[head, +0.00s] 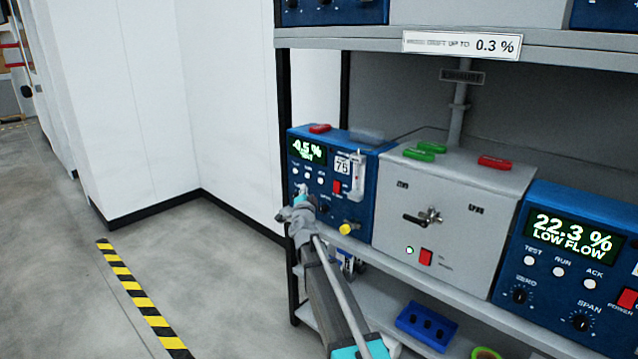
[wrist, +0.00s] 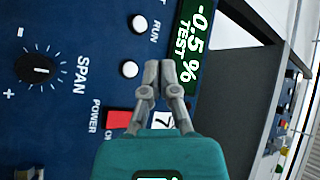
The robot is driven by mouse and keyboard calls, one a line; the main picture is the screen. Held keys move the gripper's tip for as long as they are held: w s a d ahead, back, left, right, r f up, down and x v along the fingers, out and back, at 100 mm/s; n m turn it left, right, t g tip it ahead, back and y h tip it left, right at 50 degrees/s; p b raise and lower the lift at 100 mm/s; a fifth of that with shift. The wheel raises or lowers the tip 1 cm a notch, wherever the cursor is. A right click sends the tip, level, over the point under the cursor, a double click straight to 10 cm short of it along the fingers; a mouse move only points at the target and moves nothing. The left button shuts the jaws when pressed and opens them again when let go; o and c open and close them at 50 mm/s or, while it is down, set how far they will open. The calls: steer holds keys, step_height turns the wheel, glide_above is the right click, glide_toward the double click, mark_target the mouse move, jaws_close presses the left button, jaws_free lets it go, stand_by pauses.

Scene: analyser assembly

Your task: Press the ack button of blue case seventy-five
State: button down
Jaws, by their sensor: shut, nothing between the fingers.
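The blue case (head: 365,215) stands at the left end of the shelf. My gripper (wrist: 161,66) is shut and empty, in front of the panel between that button and the display. I cannot tell its distance from the panel.
A grey case (head: 450,200) with a lever stands to the right, then another blue case (head: 570,250) reading 22.3 % LOW FLOW. The red power switch (wrist: 117,119) and span knob (wrist: 38,69) are near my gripper. A blue tray (head: 427,325) is below. Open floor lies left.

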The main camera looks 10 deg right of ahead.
mark_target(318, 177)
steer(key=shift+w+d, duration=0.8)
steer(key=shift+d, duration=0.25)
steer(key=shift+w+d, duration=0.75)
steer(key=shift+d, duration=0.3)
steer(key=shift+w+d, duration=0.6)
steer(key=shift+d, duration=0.1)
stand_by(1.2)
steer(key=shift+s, duration=0.1)
stand_by(0.3)
steer(key=shift+s+a, duration=0.45)
steer(key=shift+a, duration=0.2)
steer(key=shift+a, duration=0.15)
steer(key=shift+s+a, duration=0.75)
steer(key=shift+a, duration=0.2)
steer(key=shift+s+a, duration=0.7)
steer(key=shift+a, duration=0.25)
